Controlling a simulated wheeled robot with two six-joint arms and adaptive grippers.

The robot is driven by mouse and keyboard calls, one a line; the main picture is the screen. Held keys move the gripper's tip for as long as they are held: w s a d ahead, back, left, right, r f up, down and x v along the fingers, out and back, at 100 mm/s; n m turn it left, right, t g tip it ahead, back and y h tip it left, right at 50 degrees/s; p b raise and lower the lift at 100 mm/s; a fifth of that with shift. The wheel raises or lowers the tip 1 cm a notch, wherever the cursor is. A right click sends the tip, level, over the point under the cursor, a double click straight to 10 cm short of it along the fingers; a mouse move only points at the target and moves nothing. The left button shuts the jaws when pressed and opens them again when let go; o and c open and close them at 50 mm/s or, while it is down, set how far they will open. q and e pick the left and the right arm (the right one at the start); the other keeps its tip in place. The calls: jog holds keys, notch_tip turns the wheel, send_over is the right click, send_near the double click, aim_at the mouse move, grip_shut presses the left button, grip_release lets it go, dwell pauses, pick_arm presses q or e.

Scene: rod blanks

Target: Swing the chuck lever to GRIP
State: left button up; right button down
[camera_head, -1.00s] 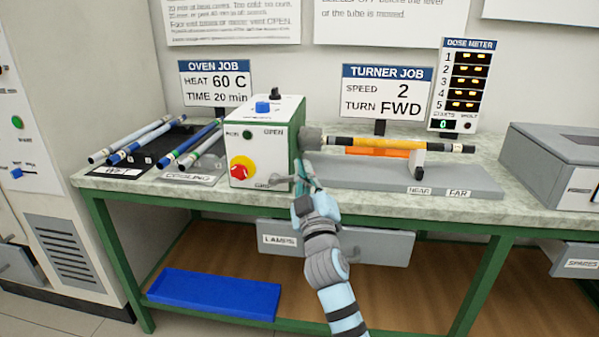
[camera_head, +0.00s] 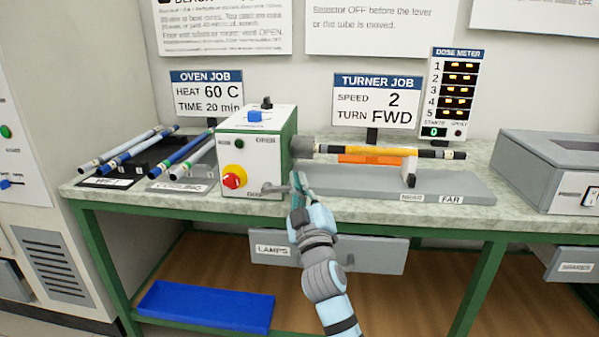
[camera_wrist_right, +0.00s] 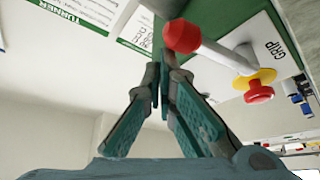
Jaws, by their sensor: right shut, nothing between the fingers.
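The turner box (camera_head: 235,158) is white with green sides and stands on the bench. Its grey chuck lever (camera_head: 276,189) is low on the front, by the GRIP lettering. In the right wrist view the lever (camera_wrist_right: 215,52) has a pale arm and a red knob, and the GRIP label is beside its root. My right gripper (camera_head: 298,177) is shut and empty, at the box's lower right corner near the lever's end. In the wrist view its closed fingertips (camera_wrist_right: 166,76) are close to the knob; contact cannot be told. My left gripper is not in view.
A red button (camera_head: 233,180) on yellow sits on the box front. A rod with an orange middle (camera_head: 370,150) runs from the chuck (camera_head: 304,147) over a rest on the grey bed (camera_head: 466,186). Racks of rods lie left. A LAMPS drawer (camera_head: 330,249) is below.

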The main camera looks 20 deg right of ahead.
notch_tip(320, 180, up, 10)
dwell(0.3)
dwell(0.3)
